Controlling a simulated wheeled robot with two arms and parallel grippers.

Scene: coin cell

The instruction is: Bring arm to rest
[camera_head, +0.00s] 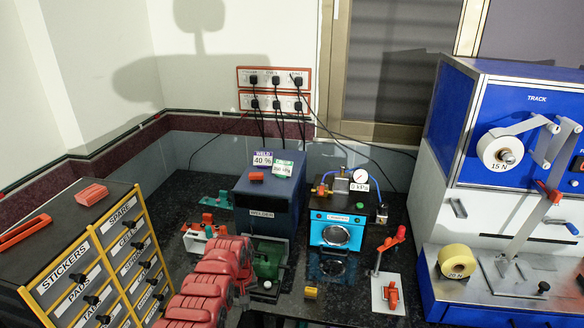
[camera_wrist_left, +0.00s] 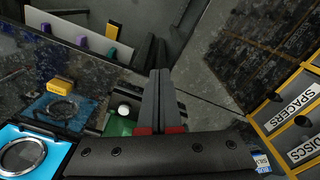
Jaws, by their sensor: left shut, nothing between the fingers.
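My left arm (camera_head: 208,285), with red ribbed segments, comes up from the bottom of the head view, between the drawer cabinet and the bench equipment. Its fingers are hard to make out there. In the left wrist view my left gripper (camera_wrist_left: 158,74) shows two dark grey fingers pressed together, with red at their bases and nothing between them. The fingers point out over the dark bench and touch nothing that I can see. A green device (camera_head: 268,258) with a white knob is close beside the arm; it also shows in the wrist view (camera_wrist_left: 118,127). My right gripper is not in view.
A drawer cabinet (camera_head: 38,290) with yellow frames stands at left. A dark blue welder box (camera_head: 262,200) and a light blue chamber (camera_head: 338,226) stand behind. A white-based lever tool (camera_head: 386,294) and a large blue track machine (camera_head: 520,85) are at right. A small yellow block (camera_head: 311,293) lies on the bench.

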